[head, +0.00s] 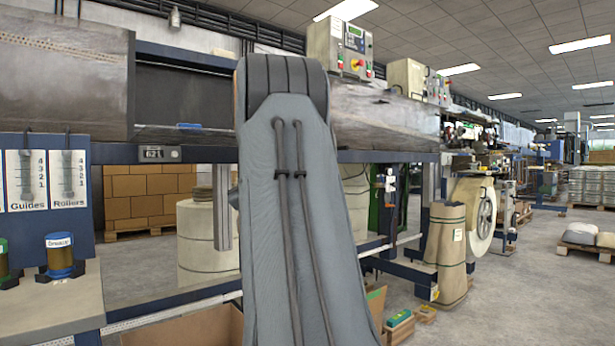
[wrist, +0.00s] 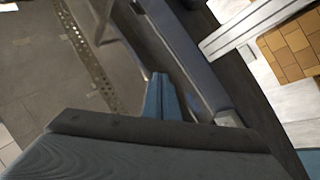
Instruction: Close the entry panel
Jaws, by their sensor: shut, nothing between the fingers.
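The laminating machine has an open dark bay (head: 185,95) left of my arm in the head view. A large scuffed grey metal panel (head: 60,80) is left of the bay, and another metal cover (head: 385,120) is right of my arm. I cannot tell for certain which is the entry panel. My gripper is hidden behind my raised arm in the head view. In the wrist view my gripper (wrist: 160,97) shows as narrow blue-grey fingers, shut and empty. A dark blue-grey beam (wrist: 190,60) runs beside them; I cannot tell whether they touch.
A bench (head: 50,300) with a blue-banded jar (head: 60,255) stands at lower left. Stacked boxes (head: 145,195) stand behind the frame. Open floor lies to the right.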

